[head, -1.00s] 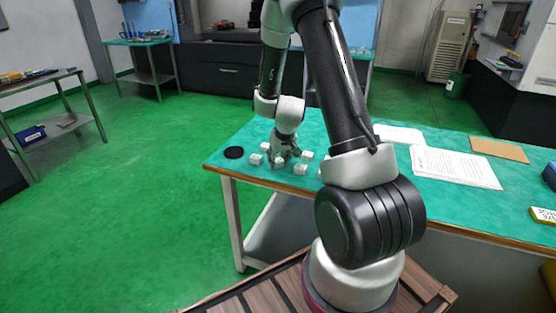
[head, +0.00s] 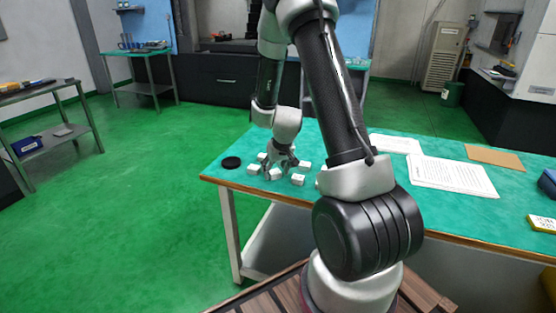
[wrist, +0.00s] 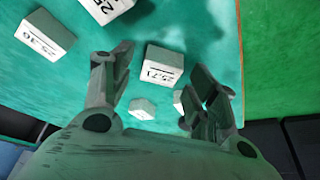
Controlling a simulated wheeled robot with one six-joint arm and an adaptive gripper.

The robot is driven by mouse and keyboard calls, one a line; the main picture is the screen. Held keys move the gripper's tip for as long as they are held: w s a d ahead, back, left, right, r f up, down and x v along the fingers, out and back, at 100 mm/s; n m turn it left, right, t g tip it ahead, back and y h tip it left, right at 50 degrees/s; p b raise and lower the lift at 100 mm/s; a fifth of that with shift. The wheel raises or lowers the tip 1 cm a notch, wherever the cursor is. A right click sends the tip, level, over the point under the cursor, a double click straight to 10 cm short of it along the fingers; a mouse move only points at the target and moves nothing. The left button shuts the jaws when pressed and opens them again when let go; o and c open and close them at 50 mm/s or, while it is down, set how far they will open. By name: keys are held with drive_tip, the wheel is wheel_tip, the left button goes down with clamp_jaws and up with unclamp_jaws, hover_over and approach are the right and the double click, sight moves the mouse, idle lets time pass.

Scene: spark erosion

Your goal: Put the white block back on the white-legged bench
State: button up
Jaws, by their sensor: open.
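Several small white blocks stand on the green top of the white-legged bench (head: 330,205), near its left end. One white block (head: 298,180) is at the front right of the group and another (head: 254,170) at the left. My gripper (head: 277,168) is low among them, fingers pointing down. In the wrist view my gripper (wrist: 160,68) is open, with a block marked 25.71 (wrist: 163,62) between or just beyond its fingertips; contact cannot be told. A block marked 25.30 (wrist: 45,36) lies to the left. Which block the task means cannot be told.
A black disc (head: 231,163) lies left of the blocks. Paper sheets (head: 452,175) and a brown envelope (head: 494,157) lie to the right on the bench. A grey shelf table (head: 45,140) stands at the left, with open green floor between.

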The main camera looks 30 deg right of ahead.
drive_tip(key=s+a+f+v, duration=0.1)
drive_tip(key=s+a+v, duration=0.1)
drive_tip(key=v, duration=1.2)
drive_tip(key=s+a+f+v, duration=0.1)
drive_tip(key=s+v, duration=0.1)
drive_tip(key=v, duration=1.1)
drive_tip(key=s+a+r, duration=0.1)
drive_tip(key=s+r, duration=0.1)
drive_tip(key=s, duration=0.3)
drive_tip(key=s+a+r+n, duration=0.1)
drive_tip(key=s+r, duration=0.1)
drive_tip(key=s, duration=0.4)
drive_tip(key=s+r, duration=0.2)
drive_tip(key=s, duration=0.3)
drive_tip(key=shift+s+a+r+y, duration=0.2)
drive_tip(key=shift+a+r+y, duration=0.1)
drive_tip(key=shift+a+r, duration=0.1)
